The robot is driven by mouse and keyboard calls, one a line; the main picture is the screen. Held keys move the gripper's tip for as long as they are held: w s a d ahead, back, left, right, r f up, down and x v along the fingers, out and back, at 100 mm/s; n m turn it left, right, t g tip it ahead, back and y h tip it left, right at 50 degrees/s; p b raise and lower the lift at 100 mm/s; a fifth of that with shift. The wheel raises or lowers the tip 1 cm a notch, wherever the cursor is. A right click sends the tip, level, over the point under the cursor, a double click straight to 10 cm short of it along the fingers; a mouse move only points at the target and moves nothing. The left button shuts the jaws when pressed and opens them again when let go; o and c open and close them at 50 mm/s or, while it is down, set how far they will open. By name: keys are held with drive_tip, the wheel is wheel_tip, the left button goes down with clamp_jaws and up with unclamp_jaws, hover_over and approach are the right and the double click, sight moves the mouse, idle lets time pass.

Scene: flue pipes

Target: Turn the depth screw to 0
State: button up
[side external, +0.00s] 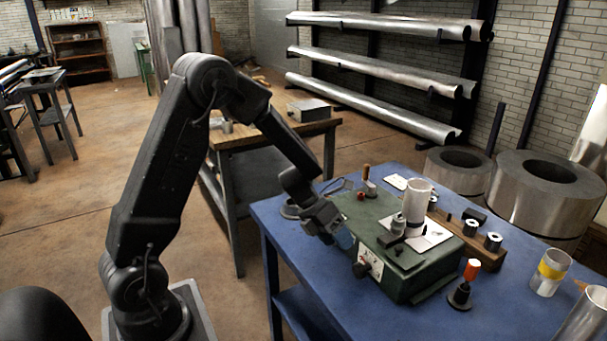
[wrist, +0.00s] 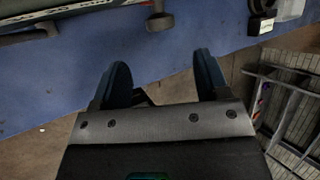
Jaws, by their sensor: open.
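A green machine (side external: 405,262) stands on the blue table, with a pale tube (side external: 417,200) upright on its top plate. On its near face is a white dial plate (side external: 372,263) with a dark knob (side external: 360,270) beside it, which looks like the depth screw; its reading is too small to make out. A dark round knob on a stem (wrist: 160,20) shows in the wrist view at the top middle. My gripper (side external: 346,238) is at the left of the machine, near the dial plate. In the wrist view its two blue fingers (wrist: 163,75) are apart with nothing between them.
The blue table (side external: 480,318) has some bare room at its front. An orange-handled tool (side external: 470,274), a yellow-banded tube (side external: 550,272) and a wooden block with metal rollers (side external: 468,245) stand right of the machine. A wooden-topped bench (side external: 265,133) is behind.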

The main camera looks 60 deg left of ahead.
wheel_tip(320, 180, up, 14)
drive_tip(key=a+n+t+y, duration=0.1)
drive_tip(key=n+t+y, duration=0.5)
drive_tip(key=n, duration=0.5)
drive_tip(key=s+r+n+g+y, duration=0.1)
drive_tip(key=s+r+n+y, duration=0.2)
drive_tip(key=n, duration=1.1)
drive_tip(key=shift+s+d+r+y, duration=0.25)
drive_tip(key=shift+s+r, duration=0.85)
drive_tip(key=shift+s, duration=1.6)
drive_tip(key=n+h, duration=0.4)
drive_tip(key=n, duration=0.6)
approach(357, 271)
drive_tip(key=shift+g, duration=0.3)
drive_tip(key=x, duration=1)
drive_tip(key=shift+w+r, duration=0.1)
drive_tip(key=shift+w, duration=0.2)
